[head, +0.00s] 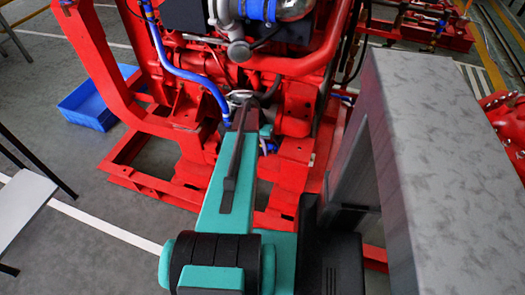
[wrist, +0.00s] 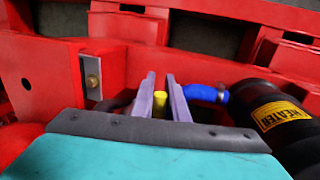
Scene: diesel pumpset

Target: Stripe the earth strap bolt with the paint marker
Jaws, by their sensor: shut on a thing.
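My gripper (wrist: 160,80) is in the wrist view, with its two grey-purple fingers closed around a narrow yellow-ended thing (wrist: 160,103), which looks like the paint marker. Most of the marker is hidden between the fingers and behind the wrist cover. A brassy bolt head (wrist: 92,80) sits on a pale plate (wrist: 87,68) on the red frame, left of the fingers and apart from them. It may be the earth strap bolt; no stripe can be made out on it. In the head view my arm reaches into the red pumpset (head: 296,105), and the marker cannot be told there.
A black heater cylinder (wrist: 285,125) with a yellow label and a blue hose (wrist: 205,92) lie right of the fingers. A grey cabinet (head: 435,130) stands close right of my arm. A blue bin (head: 88,105) is on the floor left. Red pipes and frame crowd the arm's end.

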